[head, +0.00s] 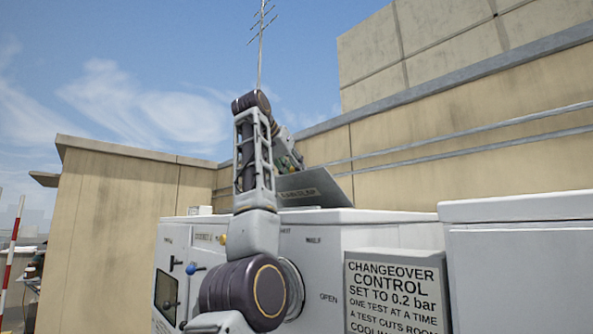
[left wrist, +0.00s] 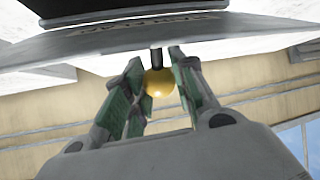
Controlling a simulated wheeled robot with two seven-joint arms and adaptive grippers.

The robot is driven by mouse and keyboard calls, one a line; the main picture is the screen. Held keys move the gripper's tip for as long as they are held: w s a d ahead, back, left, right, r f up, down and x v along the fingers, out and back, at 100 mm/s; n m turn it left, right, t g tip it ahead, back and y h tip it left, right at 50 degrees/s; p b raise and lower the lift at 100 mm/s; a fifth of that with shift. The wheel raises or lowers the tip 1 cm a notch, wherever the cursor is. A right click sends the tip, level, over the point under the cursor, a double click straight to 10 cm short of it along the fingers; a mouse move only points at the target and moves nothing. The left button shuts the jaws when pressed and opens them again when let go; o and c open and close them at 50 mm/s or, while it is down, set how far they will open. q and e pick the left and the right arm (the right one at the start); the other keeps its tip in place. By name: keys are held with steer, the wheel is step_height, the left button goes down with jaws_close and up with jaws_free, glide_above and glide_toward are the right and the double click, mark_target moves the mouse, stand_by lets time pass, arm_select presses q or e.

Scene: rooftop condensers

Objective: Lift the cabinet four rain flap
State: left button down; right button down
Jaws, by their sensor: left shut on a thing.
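The rain flap (head: 316,186) is a grey plate with lettering that looks like "RAIN FLAP". In the head view it stands tilted up above the white cabinet top (head: 340,215), partly behind my left arm. In the left wrist view the flap (left wrist: 240,32) spans the top, its lettering upside down. A yellow ball knob (left wrist: 159,83) on a short dark stem is at its edge. In the head view the left gripper (head: 291,160) is partly hidden behind the arm, and the knob cannot be made out.
The cabinet front carries a blue-knobbed handle (head: 193,268), a round dial (head: 292,287) and a changeover control sign (head: 396,297). Another white cabinet (head: 520,260) stands at right. A beige wall with pipes (head: 470,130) rises behind. Open sky lies above left.

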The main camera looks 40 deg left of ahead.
stand_by(0.8)
arm_select(q)
steer(key=c, duration=1.5)
jaws_free()
steer(key=shift+c, duration=0.2)
steer(key=o, duration=0.4)
steer(key=shift+s+a, duration=0.15)
steer(key=shift+s, duration=0.1)
steer(key=shift+w, duration=0.15)
steer(key=v, duration=1.2)
steer(key=shift+r, duration=0.25)
